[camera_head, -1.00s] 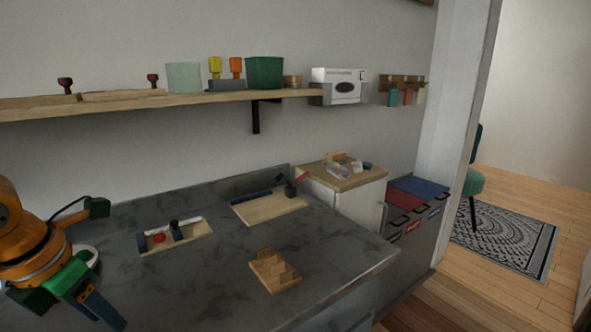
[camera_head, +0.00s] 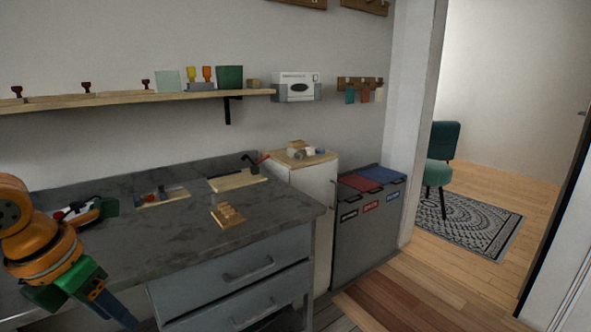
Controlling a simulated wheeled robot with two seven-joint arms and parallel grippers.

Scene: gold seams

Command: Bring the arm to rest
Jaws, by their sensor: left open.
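My left arm comes in at the left edge, orange with green and dark parts. My left gripper (camera_head: 112,308) is open and points down to the right, in front of the grey counter's (camera_head: 180,245) left part. I see nothing between its fingers. My right gripper is not in view.
On the counter stand a small wooden block rack (camera_head: 228,216) and two wooden boards, one with a red item (camera_head: 162,197) and one with dark tools (camera_head: 238,180). Drawers (camera_head: 245,275) lie below. Bins (camera_head: 368,210) stand right of a white cabinet (camera_head: 318,190).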

